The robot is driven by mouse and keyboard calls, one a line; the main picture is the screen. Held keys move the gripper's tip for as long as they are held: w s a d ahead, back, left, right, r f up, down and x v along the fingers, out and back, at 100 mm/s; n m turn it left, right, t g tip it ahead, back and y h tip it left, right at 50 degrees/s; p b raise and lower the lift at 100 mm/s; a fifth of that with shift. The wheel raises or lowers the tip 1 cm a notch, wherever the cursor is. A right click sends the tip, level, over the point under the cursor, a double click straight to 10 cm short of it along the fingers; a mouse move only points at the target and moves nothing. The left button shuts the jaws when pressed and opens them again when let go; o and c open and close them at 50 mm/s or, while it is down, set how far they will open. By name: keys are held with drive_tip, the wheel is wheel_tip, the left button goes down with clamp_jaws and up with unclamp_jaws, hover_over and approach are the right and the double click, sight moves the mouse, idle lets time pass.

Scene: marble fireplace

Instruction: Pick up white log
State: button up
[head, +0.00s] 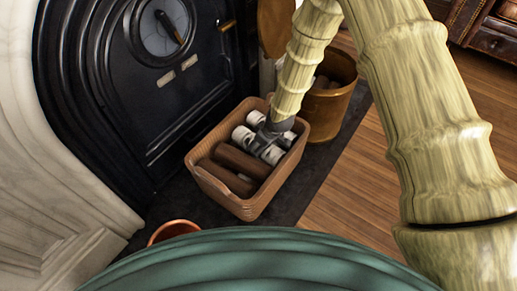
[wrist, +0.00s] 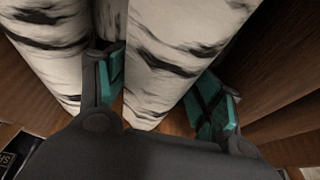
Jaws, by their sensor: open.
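White logs with dark bark marks lie in a brown woven basket (head: 236,207) in the head view. My gripper (head: 273,137) reaches down into the basket among them. In the wrist view, one white log (wrist: 175,55) lies between the two open, teal-padded fingers of my gripper (wrist: 162,95). Another white log (wrist: 48,50) lies to the left, outside the left finger. Whether the fingers touch the middle log I cannot tell. My gripper hides part of the white logs in the head view.
Brown logs (head: 243,161) share the basket, and a brown surface stands close right of the right finger. A black stove (head: 155,90) is left of the basket, a brass bucket (head: 327,105) behind it. Wooden floor (head: 352,185) lies open to the right.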

drive_tip(key=shift+c, duration=0.2)
drive_tip(key=c, duration=1)
drive_tip(key=shift+o, duration=0.2)
